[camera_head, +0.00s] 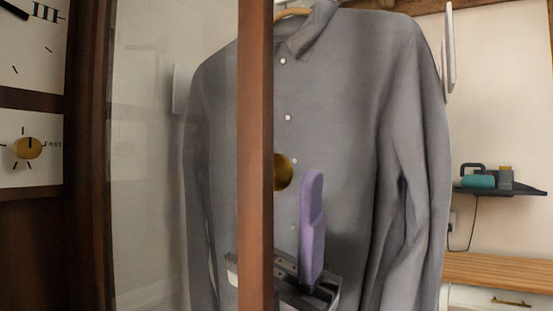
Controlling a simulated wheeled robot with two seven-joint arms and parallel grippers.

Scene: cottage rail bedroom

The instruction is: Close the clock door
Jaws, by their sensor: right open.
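The clock door (255,120) stands open. It is a glass pane in a brown wooden frame, with its free upright edge in the middle of the view. A round brass knob (283,172) sits on the right side of that edge. The clock case with its white dial (32,60) is at the far left. My right gripper (311,225) is open, just right of the door's edge and below the knob. One purple finger points up; the other is not clearly visible, and the door frame hides part of the gripper. I cannot tell whether it touches the door. My left gripper is not in view.
A grey shirt (345,90) hangs behind the door and gripper. A dark wall shelf (520,190) with a teal item (478,182) is at the right. Below it is a wooden-topped cabinet (500,272). A small gold winding dial (27,148) is on the clock.

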